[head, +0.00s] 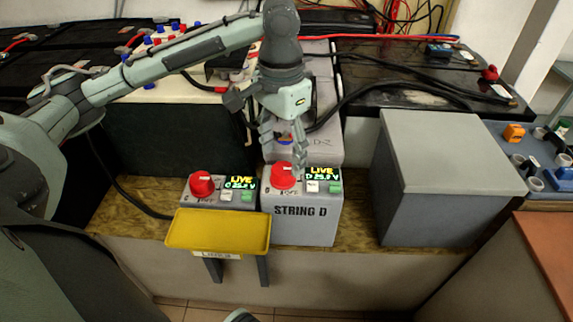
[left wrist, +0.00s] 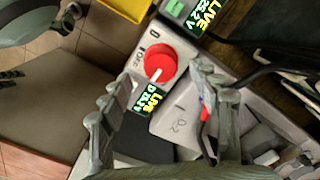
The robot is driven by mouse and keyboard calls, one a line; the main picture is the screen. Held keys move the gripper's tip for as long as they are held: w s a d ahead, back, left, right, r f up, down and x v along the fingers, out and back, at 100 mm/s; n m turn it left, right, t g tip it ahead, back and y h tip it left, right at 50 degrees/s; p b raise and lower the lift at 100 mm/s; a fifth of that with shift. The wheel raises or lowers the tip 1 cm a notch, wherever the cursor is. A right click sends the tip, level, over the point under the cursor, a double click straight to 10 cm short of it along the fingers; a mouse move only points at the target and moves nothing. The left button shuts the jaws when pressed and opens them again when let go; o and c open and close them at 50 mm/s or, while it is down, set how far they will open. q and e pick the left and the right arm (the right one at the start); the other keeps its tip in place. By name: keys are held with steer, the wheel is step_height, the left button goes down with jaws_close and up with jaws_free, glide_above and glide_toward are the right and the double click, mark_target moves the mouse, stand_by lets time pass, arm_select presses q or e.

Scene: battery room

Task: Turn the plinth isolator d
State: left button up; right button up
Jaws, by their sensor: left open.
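The plinth isolator d is a grey box (head: 303,222) marked STRING D, with a red round knob (head: 283,176), a lit display reading LIVE (head: 322,174) and small white and green buttons. My left gripper (head: 286,155) is open and points down just above and behind the knob, with nothing between its fingers. In the left wrist view the knob (left wrist: 160,62) lies beyond the open fingers (left wrist: 160,80), with a white mark on its lower edge. I cannot tell whether a finger touches the knob.
A similar isolator with a red knob (head: 202,184) and LIVE display stands close on the left. A yellow tray (head: 218,229) juts out in front of it. A large grey box (head: 428,180) stands on the right. Batteries and black cables (head: 400,85) lie behind.

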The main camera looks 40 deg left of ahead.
mark_target(283, 169)
arm_select(q)
steer(key=shift+f+b, duration=0.35)
steer(key=shift+f, duration=1.95)
arm_select(e)
steer(key=shift+v, duration=1.15)
arm_select(q)
steer(key=shift+c, duration=0.5)
arm_select(e)
steer(key=shift+w+d, duration=0.1)
steer(key=shift+d, duration=0.15)
arm_select(q)
steer(key=c, duration=1.1)
arm_select(e)
steer(key=shift+r, duration=0.1)
arm_select(q)
steer(key=shift+o, duration=0.2)
steer(key=shift+r, duration=0.1)
arm_select(e)
steer(key=shift+w, duration=0.1)
